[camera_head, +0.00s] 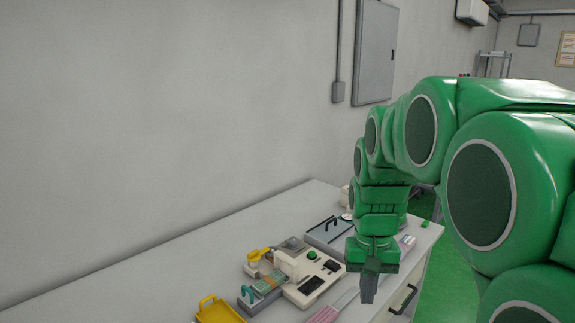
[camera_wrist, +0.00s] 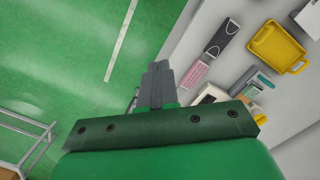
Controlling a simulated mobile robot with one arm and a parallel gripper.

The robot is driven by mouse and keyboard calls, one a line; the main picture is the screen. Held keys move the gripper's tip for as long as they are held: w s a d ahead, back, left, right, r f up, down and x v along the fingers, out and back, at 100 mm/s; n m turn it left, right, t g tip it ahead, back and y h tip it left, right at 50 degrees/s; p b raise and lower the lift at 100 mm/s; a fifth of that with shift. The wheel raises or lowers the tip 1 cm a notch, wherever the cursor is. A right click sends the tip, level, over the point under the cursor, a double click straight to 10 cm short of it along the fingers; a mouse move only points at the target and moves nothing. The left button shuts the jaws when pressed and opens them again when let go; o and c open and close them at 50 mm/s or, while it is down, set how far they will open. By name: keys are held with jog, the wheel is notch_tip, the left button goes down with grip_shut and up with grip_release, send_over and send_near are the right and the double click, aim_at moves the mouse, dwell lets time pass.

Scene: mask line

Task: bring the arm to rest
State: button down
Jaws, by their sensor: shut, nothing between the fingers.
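My green arm comes in from the right in the head view and bends down over the front part of the white bench. My gripper (camera_head: 368,287) points down, its grey fingers together with nothing between them. It hangs in front of a beige device (camera_head: 318,280) with a green button and black parts. In the wrist view the closed fingers of my gripper (camera_wrist: 158,75) point away from the camera, seen over the green floor close to the bench edge. The height of the fingertips over the bench is hard to tell.
The white bench (camera_head: 200,262) runs along a grey wall. On it are a yellow tray (camera_head: 218,311), a grey case with a black handle (camera_head: 327,229), a pink-labelled item (camera_head: 322,314) and small parts. The green floor (camera_wrist: 60,60) is open, with a metal frame (camera_wrist: 35,140) at one side.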

jog(key=s+f, duration=0.2)
jog(key=s, duration=1)
jog(key=s+f+n, duration=0.1)
jog(key=s, duration=1.1)
jog(key=shift+a+f+g, duration=0.3)
jog(key=shift+a+f, duration=0.05)
jog(key=shift+f, duration=0.05)
jog(key=w+r+m, duration=0.2)
jog(key=w+r, duration=0.1)
jog(key=w, duration=1.4)
jog(key=w+r+m, duration=0.2)
jog(key=w+r, duration=0.2)
jog(key=w, duration=1.3)
jog(key=w+f+m+t, duration=0.1)
jog(key=w+f, duration=0.4)
jog(key=w, duration=0.9)
jog(key=w+f+m, duration=0.3)
jog(key=w+f, duration=0.2)
jog(key=w, duration=0.9)
jog(key=shift+a+f+m+t, duration=0.15)
jog(key=shift+f+m+t, duration=0.25)
jog(key=shift+w+f, duration=0.1)
